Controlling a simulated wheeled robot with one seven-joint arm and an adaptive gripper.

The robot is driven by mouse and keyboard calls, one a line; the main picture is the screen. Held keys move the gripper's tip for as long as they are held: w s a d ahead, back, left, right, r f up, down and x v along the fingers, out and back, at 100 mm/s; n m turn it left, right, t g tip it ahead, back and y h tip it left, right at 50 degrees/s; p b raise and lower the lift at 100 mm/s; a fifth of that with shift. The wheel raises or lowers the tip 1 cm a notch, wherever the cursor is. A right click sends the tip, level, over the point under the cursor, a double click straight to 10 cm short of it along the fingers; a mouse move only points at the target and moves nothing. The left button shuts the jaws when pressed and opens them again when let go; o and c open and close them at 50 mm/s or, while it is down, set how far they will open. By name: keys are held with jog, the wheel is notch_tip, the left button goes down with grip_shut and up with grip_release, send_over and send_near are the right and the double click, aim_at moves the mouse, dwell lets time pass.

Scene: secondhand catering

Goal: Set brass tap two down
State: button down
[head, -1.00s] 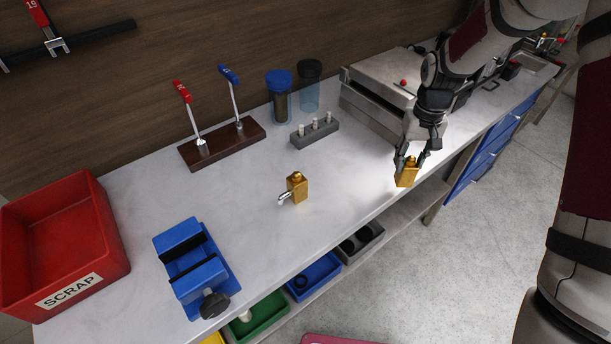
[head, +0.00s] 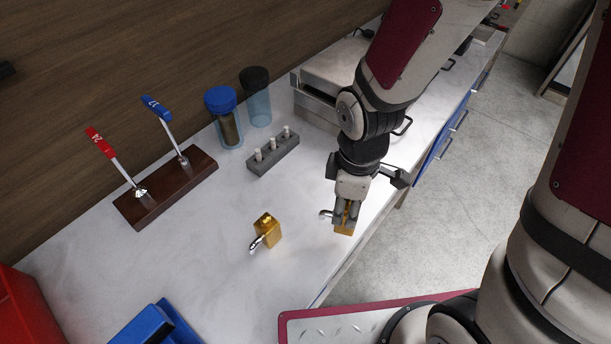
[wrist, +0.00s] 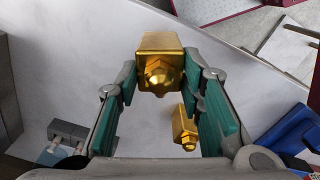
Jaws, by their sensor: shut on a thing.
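My gripper (head: 346,212) is shut on a brass tap (head: 344,229) near the front edge of the worktop. This tap has a gold block body, and a silver spout shows to its left. In the wrist view the held tap (wrist: 160,65) sits between the green finger pads. I cannot tell whether its base touches the worktop. A second brass tap (head: 267,230) stands on the worktop to the left, with its silver spout toward the lower left. It also shows in the wrist view (wrist: 185,128), apart from the gripper.
A wooden stand (head: 168,188) with red and blue levers, a grey block with pegs (head: 273,154) and two lidded jars (head: 224,120) stand behind. A blue vise (head: 155,328) and red bin (head: 25,315) are at the lower left. Worktop between the taps is clear.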

jog(key=shift+w+a+f+b, duration=0.15)
jog(key=shift+w+f+b, duration=0.1)
jog(key=shift+w+b, duration=0.3)
jog(key=shift+w+a+f+p, duration=0.25)
jog(key=shift+w+a+f, duration=0.5)
jog(key=shift+w, duration=1.3)
jog(key=shift+w+a+f+p, duration=0.2)
jog(key=shift+w+a+f, duration=0.55)
jog(key=shift+w, duration=1.25)
jog(key=shift+w+a+f+p, duration=0.25)
jog(key=shift+w+a+f, duration=0.5)
jog(key=shift+w, duration=1.3)
jog(key=shift+f, duration=0.1)
jog(key=c, duration=1.1)
grip_release()
